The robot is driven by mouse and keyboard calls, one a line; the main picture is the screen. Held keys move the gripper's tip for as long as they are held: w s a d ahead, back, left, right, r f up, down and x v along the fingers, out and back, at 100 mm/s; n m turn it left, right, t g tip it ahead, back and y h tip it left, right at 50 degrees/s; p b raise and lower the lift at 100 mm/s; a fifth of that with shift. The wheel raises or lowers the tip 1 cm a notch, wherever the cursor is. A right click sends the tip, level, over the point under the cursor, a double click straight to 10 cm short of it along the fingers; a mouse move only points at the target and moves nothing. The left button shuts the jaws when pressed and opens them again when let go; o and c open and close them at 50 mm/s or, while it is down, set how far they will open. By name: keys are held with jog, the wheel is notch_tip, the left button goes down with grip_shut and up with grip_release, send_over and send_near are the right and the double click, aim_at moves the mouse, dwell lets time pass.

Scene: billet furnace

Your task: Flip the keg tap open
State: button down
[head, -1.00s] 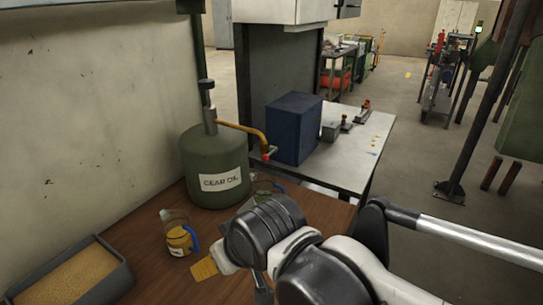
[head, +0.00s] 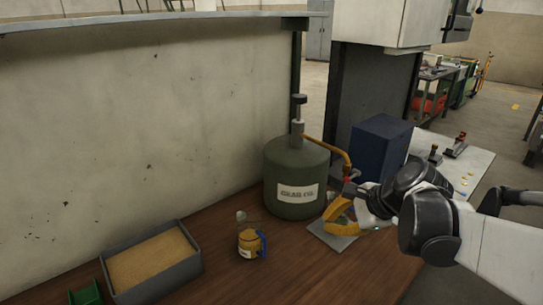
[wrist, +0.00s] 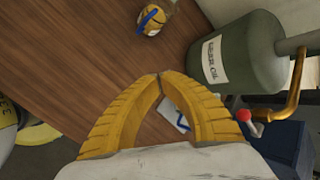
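The green keg (head: 298,180) labelled gear oil stands on the wooden bench against the wall. An orange pipe (head: 335,151) runs from its top to the tap on its right. In the wrist view the keg (wrist: 245,55) is at upper right, and the tap's red-ended lever (wrist: 243,115) shows just right of my right finger. My gripper (head: 336,213) is right of the keg, low under the tap. Its yellow fingers (wrist: 160,75) meet at the tips with nothing held. The gap between them shows a pale plate with a blue piece, mostly hidden.
A glass jug with yellow content and a blue handle (head: 248,242) stands in front of the keg. A grey tray of grain-like material (head: 150,262) and a green bin (head: 86,294) are at left. A dark blue box (head: 381,148) stands close behind the tap.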

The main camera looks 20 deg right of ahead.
aim_at(352, 177)
jog(key=d+r+m+t+p, duration=0.1)
jog(key=d+m+t, duration=0.3)
jog(key=d+m, duration=0.7)
jog(key=d+r, duration=0.1)
jog(key=d, duration=0.3)
jog(key=shift+s+d+m+y, duration=0.3)
jog(key=shift+m+y, duration=0.1)
jog(key=shift+r, duration=0.1)
jog(key=b+x, duration=0.3)
jog(key=x, duration=0.7)
jog(key=shift+w+a+r+b, duration=0.1)
jog(key=shift+w+r+b, duration=0.1)
jog(key=shift+r, duration=0.75)
jog(key=shift+w+a+r+b, duration=0.1)
jog(key=shift+w+r+b, duration=0.05)
jog(key=shift+r, duration=0.75)
jog(key=shift+w+r, duration=0.1)
